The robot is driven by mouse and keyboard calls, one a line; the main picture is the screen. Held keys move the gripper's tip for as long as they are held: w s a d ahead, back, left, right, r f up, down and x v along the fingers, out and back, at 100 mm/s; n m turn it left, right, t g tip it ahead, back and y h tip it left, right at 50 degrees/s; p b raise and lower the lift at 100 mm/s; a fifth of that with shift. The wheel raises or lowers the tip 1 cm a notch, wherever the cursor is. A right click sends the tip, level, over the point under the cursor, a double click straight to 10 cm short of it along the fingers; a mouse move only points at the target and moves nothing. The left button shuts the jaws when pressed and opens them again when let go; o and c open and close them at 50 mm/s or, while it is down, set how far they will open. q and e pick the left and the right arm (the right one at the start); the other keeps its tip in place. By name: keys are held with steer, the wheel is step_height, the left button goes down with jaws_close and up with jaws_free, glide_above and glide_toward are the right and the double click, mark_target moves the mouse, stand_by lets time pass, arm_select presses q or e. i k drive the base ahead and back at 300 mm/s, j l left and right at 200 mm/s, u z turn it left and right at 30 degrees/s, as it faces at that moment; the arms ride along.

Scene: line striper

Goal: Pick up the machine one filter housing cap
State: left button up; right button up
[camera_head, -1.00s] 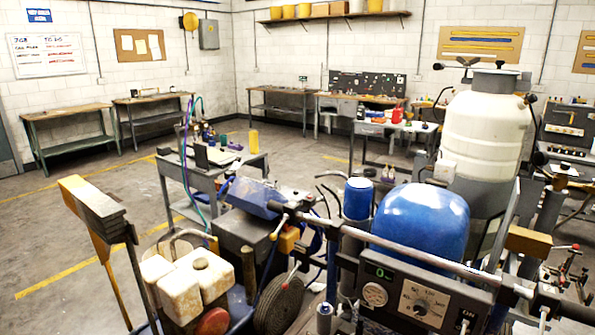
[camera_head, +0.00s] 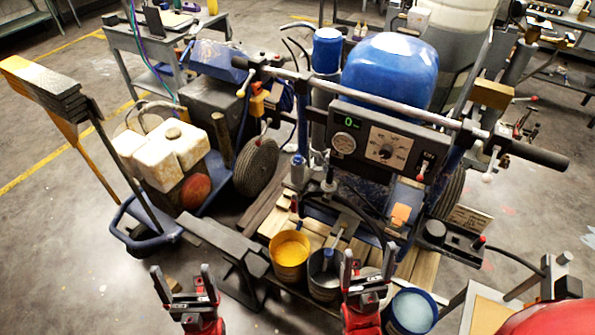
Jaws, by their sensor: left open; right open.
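The line striping machine stands in front of me, with a large blue tank (camera_head: 392,72) and a control panel (camera_head: 385,148). A blue cap (camera_head: 327,42) tops an upright grey cylinder beside the tank; it looks like the filter housing cap, but I cannot be sure. It sits upright behind the handlebar (camera_head: 350,92). My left gripper (camera_head: 182,284) is open and empty at the bottom, left of the buckets. My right gripper (camera_head: 368,274) is open and empty in front of the machine's base. Both are well below and in front of the blue cap, touching nothing that I can make out.
A yellow paint bucket (camera_head: 290,256), a dark bucket (camera_head: 323,277) and a blue-rimmed bucket (camera_head: 411,312) stand near my grippers. White jugs (camera_head: 165,155) sit on a cart at left. The handlebar crosses in front of the cap. Floor at far left is clear.

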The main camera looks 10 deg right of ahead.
mark_target(434, 231)
steer(key=z, duration=1.35)
steer(key=u, duration=1.15)
steer(key=k+l+z, duration=0.25)
steer(key=z, duration=0.2)
steer(key=i+l, duration=0.1)
steer(key=i, duration=0.4)
